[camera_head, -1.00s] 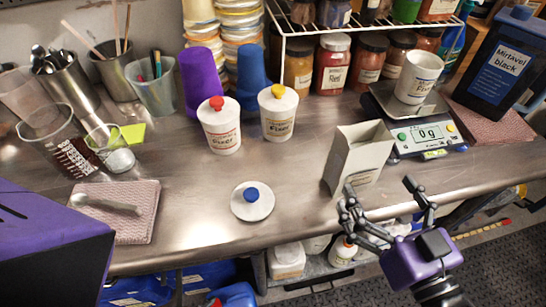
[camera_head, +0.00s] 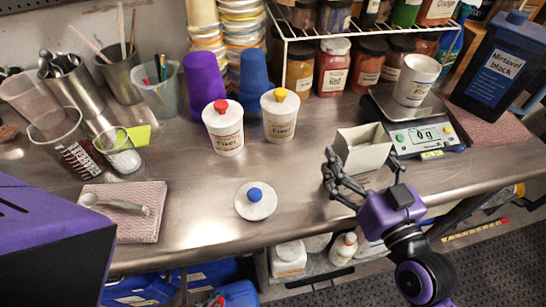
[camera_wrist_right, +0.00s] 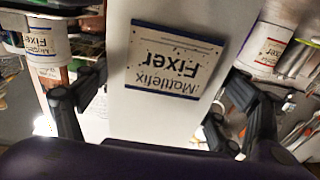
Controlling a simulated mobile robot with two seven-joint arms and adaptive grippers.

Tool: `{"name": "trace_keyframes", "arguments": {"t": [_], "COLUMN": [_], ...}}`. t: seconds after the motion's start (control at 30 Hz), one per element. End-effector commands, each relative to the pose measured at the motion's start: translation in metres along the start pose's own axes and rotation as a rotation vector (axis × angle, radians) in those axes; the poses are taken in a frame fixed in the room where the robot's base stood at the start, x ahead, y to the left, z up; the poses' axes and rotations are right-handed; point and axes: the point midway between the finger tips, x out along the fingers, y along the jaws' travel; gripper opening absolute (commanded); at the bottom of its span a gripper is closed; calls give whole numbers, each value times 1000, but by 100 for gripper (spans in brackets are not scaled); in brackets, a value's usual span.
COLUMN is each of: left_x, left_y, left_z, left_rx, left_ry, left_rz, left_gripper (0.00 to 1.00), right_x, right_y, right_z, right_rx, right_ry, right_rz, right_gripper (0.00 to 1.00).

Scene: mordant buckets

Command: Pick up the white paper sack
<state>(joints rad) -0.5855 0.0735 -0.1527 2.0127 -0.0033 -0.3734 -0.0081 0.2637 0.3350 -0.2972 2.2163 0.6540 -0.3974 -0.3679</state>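The white paper sack (camera_head: 364,148) stands upright with its top open near the front edge of the steel bench, left of the scale. In the right wrist view its pale front with the "Mattefix Fixer" label (camera_wrist_right: 172,62) fills the middle, upside down. My right gripper (camera_head: 358,172) is at the sack from the front edge side, its fingers spread to either side of it. In the wrist view one finger shows left and one right of the label; contact with the sack cannot be made out. My left gripper is not in view.
A scale (camera_head: 424,136) reading 0 g holds a white cup (camera_head: 415,80) right of the sack. Two fixer jars (camera_head: 223,128) stand to the left, with a round white lid (camera_head: 255,201) in front. A wire rack (camera_head: 330,34) of jars is behind.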

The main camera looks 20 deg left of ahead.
Motion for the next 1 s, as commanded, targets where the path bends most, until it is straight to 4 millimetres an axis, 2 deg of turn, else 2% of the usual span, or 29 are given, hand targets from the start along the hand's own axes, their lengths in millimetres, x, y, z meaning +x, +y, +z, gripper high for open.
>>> {"name": "trace_keyframes", "arguments": {"t": [0.03, 0.33, 0.67, 0.77, 0.9, 1.0], "left_x": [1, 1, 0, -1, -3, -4], "left_y": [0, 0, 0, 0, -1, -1], "left_z": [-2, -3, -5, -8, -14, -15], "left_rx": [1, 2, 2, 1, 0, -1], "left_ry": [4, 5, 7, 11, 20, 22], "left_rz": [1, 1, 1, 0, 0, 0], "left_gripper": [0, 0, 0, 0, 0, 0], "right_x": [0, 0, 0, 0, 0, -6], "right_y": [0, 0, 0, 0, 0, 13], "right_z": [0, 0, -5, -13, -35, -50], "right_rx": [0, 0, -1, -1, -3, -9], "right_ry": [0, 0, 3, 5, 8, 6], "right_rz": [0, 0, 0, 0, 0, 1], "right_gripper": [73, 35, 34, 34, 34, 34]}}
